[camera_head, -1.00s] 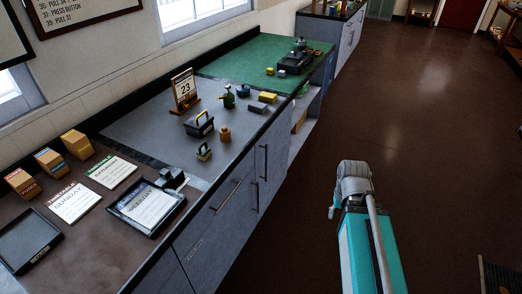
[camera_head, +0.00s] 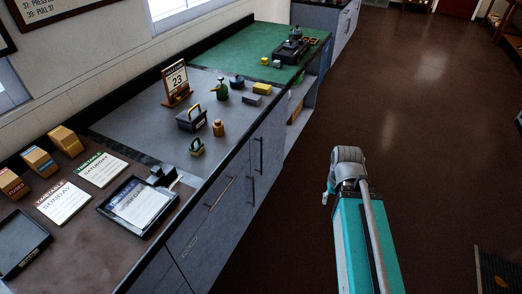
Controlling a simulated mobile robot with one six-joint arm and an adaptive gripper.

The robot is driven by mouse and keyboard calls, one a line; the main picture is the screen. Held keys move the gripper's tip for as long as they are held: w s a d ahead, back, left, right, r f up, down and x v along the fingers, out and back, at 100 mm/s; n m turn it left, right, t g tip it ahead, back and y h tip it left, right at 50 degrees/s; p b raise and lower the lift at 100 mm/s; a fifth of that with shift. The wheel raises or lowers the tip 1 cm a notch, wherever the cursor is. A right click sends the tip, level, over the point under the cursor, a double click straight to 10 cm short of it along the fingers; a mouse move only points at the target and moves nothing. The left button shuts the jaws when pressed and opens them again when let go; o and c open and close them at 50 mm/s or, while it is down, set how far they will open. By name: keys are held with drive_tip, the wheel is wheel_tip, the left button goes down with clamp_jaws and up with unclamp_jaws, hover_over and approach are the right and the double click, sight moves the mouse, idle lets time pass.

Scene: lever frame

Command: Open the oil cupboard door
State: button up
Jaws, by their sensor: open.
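Grey cupboard fronts run under the counter on the left. One grey door (camera_head: 268,150) has an upright dark handle (camera_head: 261,153), and a second upright handle (camera_head: 252,190) sits nearer to me. A long slanted handle (camera_head: 221,194) is on the front closer still, with a small plate (camera_head: 189,246) below it. These fronts look shut. No oil marking is readable, so I cannot tell which is the oil cupboard door. My teal and grey arm stands over the floor to the right of the fronts, apart from them. My gripper itself does not show.
The brown floor (camera_head: 400,110) is open to the right of the cupboards. An open shelf (camera_head: 298,105) lies under the green mat. A dark mat (camera_head: 497,270) lies at lower right.

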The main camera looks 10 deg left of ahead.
drive_tip(key=w+a+f+n+t+y+b, duration=0.2)
drive_tip(key=w+a+f+n+y+b, duration=0.2)
drive_tip(key=w+a+f+b, duration=0.35)
drive_tip(key=w+a+f+n+t+y+b, duration=0.1)
drive_tip(key=w+a+f+n+y+b, duration=0.25)
drive_tip(key=w+f+b, duration=0.45)
drive_tip(key=w+a+f+n+t+y+b, duration=0.1)
drive_tip(key=w+a+n+t+y+b, duration=0.1)
drive_tip(key=w+b, duration=0.7)
drive_tip(key=w+a+f+n+t+y+b, duration=0.2)
drive_tip(key=w+t+y+b, duration=0.2)
drive_tip(key=w+b, duration=0.5)
drive_tip(key=y+b, duration=0.1)
drive_tip(key=b, duration=0.3)
drive_tip(key=shift+w+a+f+t, duration=0.15)
drive_tip(key=shift+w+f+t, duration=0.15)
drive_tip(key=shift+w, duration=0.1)
drive_tip(key=shift+a+y, duration=0.15)
drive_tip(key=shift+y, duration=0.1)
drive_tip(key=x, duration=1.3)
drive_tip(key=shift+a, duration=0.25)
drive_tip(key=shift+w, duration=0.15)
drive_tip(key=shift+c, duration=0.3)
clamp_jaws()
